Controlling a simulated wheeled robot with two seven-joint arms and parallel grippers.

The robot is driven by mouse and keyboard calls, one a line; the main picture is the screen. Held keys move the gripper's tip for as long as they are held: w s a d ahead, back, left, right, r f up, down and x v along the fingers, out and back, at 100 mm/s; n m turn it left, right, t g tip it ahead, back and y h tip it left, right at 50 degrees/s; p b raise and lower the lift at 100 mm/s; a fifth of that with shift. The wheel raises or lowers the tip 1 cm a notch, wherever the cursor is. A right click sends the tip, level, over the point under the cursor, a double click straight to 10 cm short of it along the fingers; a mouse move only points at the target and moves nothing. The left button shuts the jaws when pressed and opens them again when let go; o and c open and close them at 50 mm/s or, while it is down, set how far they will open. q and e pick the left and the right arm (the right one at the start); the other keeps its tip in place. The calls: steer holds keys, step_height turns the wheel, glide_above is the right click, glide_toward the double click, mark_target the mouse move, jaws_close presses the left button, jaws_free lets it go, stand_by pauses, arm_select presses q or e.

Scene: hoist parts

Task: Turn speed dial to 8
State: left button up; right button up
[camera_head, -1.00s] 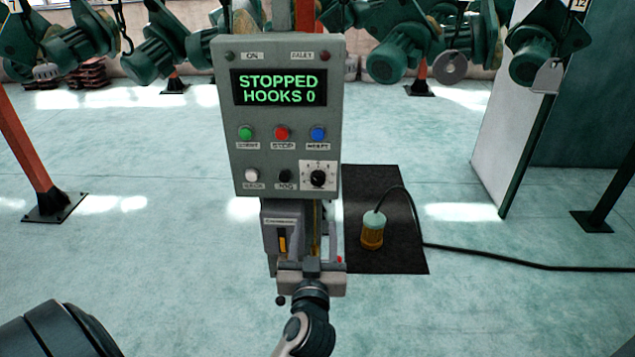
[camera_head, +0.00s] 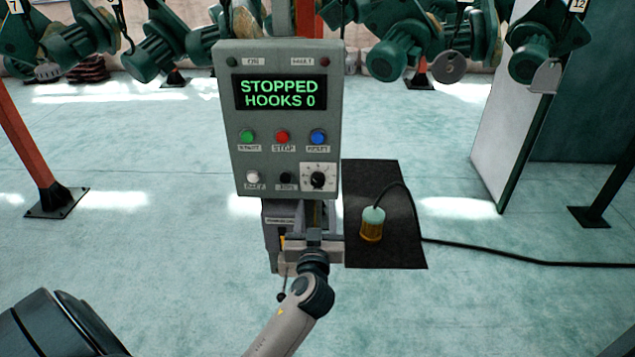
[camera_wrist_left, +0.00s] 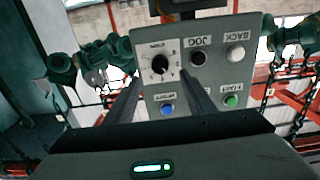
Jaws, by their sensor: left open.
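The speed dial (camera_head: 318,177) is a black knob on a white scale plate at the lower right of the grey control panel (camera_head: 233,160). Its scale is too small to read surely. The panel's display (camera_head: 279,92) reads STOPPED, HOOKS 0. My left gripper (camera_head: 315,240) is below the panel, apart from the dial. The left wrist view shows the panel upside down. There the dial (camera_wrist_left: 160,66) lies ahead, between the tips of the spread, empty fingers (camera_wrist_left: 159,78). My right gripper is not in view.
Green, red and blue buttons (camera_head: 282,137) sit above the dial. A white button (camera_head: 252,177) and the black JOG button (camera_head: 286,178) sit left of it. A yellow-and-green pendant (camera_head: 372,226) with a cable lies on a black mat (camera_head: 400,250). Green hoists (camera_head: 400,50) hang behind.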

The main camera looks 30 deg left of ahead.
mark_target(318, 184)
arm_select(q)
steer(key=p+x, duration=0.3)
steer(key=x, duration=0.6)
steer(key=c, duration=1)
steer(key=shift+c, duration=0.2)
